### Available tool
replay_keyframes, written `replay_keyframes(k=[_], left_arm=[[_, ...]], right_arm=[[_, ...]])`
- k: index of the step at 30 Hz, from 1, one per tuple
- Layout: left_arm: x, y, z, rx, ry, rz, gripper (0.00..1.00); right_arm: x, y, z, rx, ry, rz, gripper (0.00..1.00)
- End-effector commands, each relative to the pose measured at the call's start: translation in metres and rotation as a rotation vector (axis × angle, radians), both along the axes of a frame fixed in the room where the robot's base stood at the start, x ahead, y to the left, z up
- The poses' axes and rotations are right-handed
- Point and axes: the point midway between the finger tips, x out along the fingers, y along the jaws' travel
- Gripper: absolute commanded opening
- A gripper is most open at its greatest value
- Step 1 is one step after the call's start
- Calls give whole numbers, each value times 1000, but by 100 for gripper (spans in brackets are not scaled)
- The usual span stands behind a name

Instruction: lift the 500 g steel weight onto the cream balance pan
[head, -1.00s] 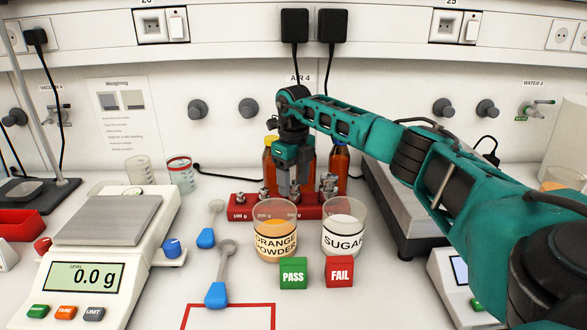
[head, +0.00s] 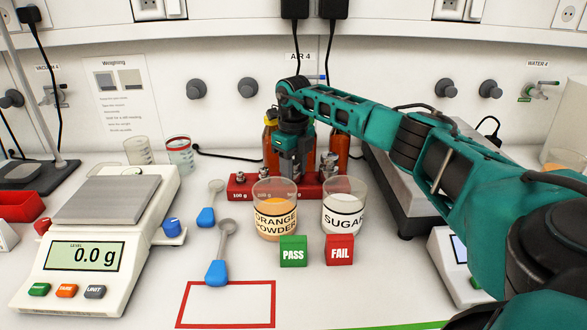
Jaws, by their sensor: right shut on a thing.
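The cream balance (head: 90,255) stands at the left, with an empty grey pan (head: 103,200) and a display reading 0.0 g. A red weight rack (head: 310,188) stands at the back, behind two beakers. My right gripper (head: 291,175) points down at the middle of the rack. It is shut on the 500 g steel weight, which its fingers and the orange powder beaker mostly hide; I cannot tell whether it is clear of its seat. Other steel weights (head: 329,166) show to either side. My left gripper is not in view.
The orange powder beaker (head: 275,222) and sugar beaker (head: 343,218) stand before the rack, with PASS (head: 293,251) and FAIL (head: 340,250) blocks in front. Brown bottles (head: 339,148) stand behind. Blue-handled spoons (head: 217,268) lie right of the balance. A red-outlined area (head: 227,304) is bare.

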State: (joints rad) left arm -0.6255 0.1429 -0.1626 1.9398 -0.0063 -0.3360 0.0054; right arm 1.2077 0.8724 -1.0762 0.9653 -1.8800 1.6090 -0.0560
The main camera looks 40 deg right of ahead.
Motion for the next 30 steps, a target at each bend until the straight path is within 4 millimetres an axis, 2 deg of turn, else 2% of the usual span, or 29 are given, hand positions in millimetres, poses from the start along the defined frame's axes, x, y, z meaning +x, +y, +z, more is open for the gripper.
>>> replay_keyframes(k=[1, 8, 30], left_arm=[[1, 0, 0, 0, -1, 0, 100], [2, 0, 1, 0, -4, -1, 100], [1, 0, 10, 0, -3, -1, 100]], right_arm=[[0, 0, 0, 0, 0, 0, 22], [0, 0, 0, 0, 0, 0, 0], [1, 0, 9, 0, -3, 0, 0]])
